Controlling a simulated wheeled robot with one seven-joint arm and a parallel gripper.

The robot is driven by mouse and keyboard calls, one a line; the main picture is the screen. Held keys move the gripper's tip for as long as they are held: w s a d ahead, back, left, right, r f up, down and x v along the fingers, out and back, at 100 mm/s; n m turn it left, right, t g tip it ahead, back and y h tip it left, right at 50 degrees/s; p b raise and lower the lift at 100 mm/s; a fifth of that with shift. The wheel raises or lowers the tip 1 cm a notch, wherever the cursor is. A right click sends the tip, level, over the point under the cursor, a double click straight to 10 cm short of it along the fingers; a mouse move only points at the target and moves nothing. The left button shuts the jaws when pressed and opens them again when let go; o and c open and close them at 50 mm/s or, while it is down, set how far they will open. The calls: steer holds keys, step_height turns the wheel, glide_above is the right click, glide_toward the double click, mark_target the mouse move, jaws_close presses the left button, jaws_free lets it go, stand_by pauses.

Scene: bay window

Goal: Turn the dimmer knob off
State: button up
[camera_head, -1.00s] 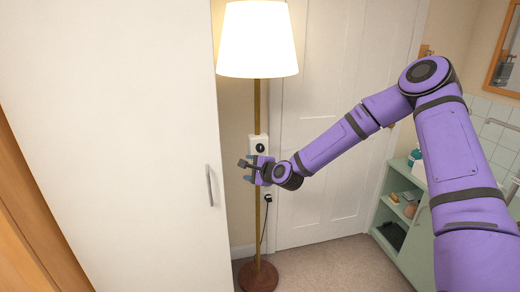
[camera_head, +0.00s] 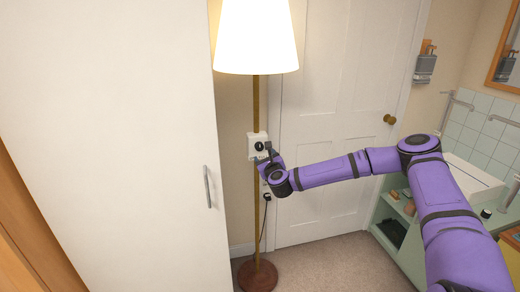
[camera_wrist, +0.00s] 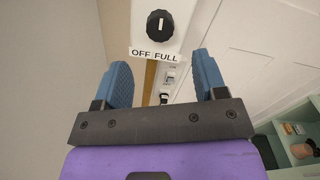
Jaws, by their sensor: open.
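The dimmer knob (camera_wrist: 160,25) is a round black knob with a white pointer line on a white box. The line points straight up in the wrist view. Below it a label (camera_wrist: 155,55) reads OFF and FULL. The knob (camera_head: 259,146) also shows in the head view, on the box in front of the lamp pole. The floor lamp's shade (camera_head: 256,38) is lit. My gripper (camera_wrist: 160,82) is open and empty, its two blue fingers apart, just below the knob and not touching it. In the head view my gripper (camera_head: 268,160) is partly hidden by my wrist.
A tall white cabinet (camera_head: 110,130) with a handle stands close on the left. A white door (camera_head: 330,110) is behind on the right. A small switch (camera_wrist: 170,77) and a black plug (camera_head: 267,197) are below the knob. A green shelf unit (camera_head: 395,215) stands at right.

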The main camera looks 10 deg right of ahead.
mark_target(260, 148)
steer(key=w, duration=0.8)
steer(key=shift+w+a, duration=0.1)
steer(key=shift+w, duration=0.15)
steer(key=c, duration=0.9)
